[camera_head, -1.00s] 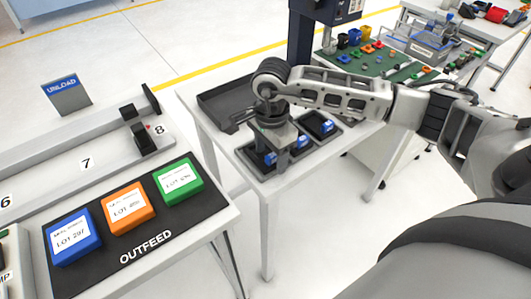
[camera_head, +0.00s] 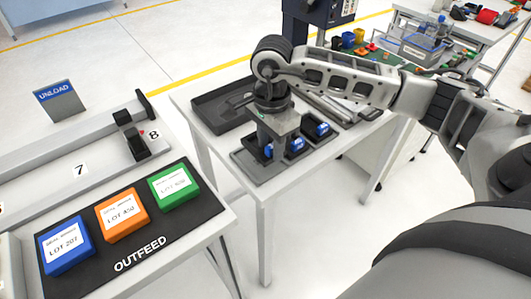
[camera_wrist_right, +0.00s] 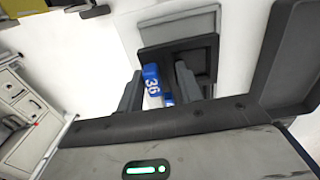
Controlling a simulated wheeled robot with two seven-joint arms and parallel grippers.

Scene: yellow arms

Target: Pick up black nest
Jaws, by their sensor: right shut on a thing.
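Black nests with blue tags stand in a row on the white table. In the right wrist view, the two fingers (camera_wrist_right: 158,80) stand on either side of the blue tag marked 36 (camera_wrist_right: 151,84), with the nest's dark square body (camera_wrist_right: 203,47) behind. The exact contact is partly hidden. I cannot tell whether the nest is clear of the table. Two more blue tags show beside the gripper, at a middle nest (camera_head: 297,145) and a back nest (camera_head: 322,130). My left gripper is not in view.
A dark tray (camera_head: 222,110) lies at the table's left back. The outfeed mat (camera_head: 89,265) at the lower left carries blue, orange and green lot boxes. A tool bench with bins (camera_head: 347,40) stands behind. White floor lies between the tables.

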